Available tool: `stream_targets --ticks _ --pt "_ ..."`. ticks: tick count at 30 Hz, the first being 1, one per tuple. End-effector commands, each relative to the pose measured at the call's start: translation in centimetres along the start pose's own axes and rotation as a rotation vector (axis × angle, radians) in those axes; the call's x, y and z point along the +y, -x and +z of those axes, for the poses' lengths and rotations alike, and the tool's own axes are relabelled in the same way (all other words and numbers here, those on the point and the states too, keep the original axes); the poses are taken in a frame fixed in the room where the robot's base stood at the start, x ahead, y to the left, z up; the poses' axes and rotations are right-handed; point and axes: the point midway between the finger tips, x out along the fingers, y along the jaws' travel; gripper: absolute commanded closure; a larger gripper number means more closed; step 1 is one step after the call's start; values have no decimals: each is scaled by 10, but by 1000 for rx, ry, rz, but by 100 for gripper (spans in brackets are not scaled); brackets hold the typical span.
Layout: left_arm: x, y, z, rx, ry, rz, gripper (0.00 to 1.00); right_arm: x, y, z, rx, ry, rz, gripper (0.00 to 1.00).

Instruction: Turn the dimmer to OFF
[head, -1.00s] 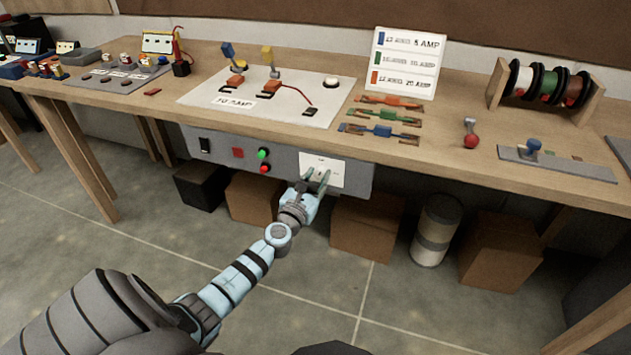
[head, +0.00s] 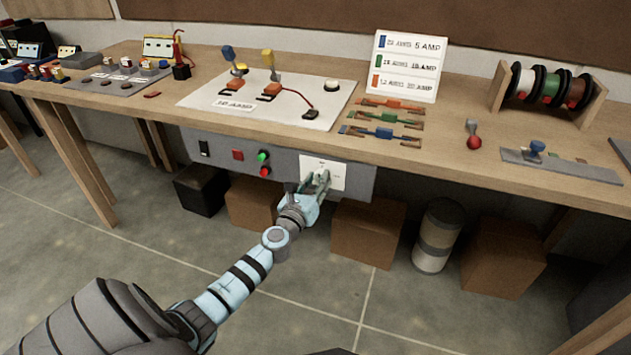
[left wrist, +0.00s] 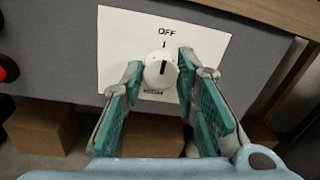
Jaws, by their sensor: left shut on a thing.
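The dimmer is a round white knob (left wrist: 157,74) on a white plate (left wrist: 115,50) with OFF printed above it. In the left wrist view the knob's dark line stands nearly upright, roughly under the tick below OFF. A second label below the knob is partly covered and unreadable. In the head view the plate (head: 338,178) sits on the grey front panel, and my fingers mostly hide the knob. My left gripper (head: 318,180) is shut on the knob, with one teal finger on each side. My right gripper is not in view.
The grey panel (head: 220,160) also carries a black switch (head: 204,148), a red square button (head: 238,154) and green and red round buttons. The wooden bench top overhangs it, with a fuse board (head: 325,115) above. Cardboard boxes (head: 365,232) stand below on the floor.

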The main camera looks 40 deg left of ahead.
Motion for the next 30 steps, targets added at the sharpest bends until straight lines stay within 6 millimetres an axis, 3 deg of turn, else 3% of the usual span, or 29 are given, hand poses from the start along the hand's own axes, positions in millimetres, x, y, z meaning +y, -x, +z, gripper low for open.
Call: stream_targets --ticks 3,4,8,17,20,30 --pt "1 1 -2 3 1 1 100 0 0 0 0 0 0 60" --pt "1 1 -2 3 0 1 70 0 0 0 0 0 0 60" --pt "0 0 -1 2 0 1 51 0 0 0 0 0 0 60" --pt "0 1 -1 1 -1 0 51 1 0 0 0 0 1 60" --pt "0 12 -1 1 -2 0 51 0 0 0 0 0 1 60" --pt "0 99 -2 5 -2 -1 51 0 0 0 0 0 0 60"
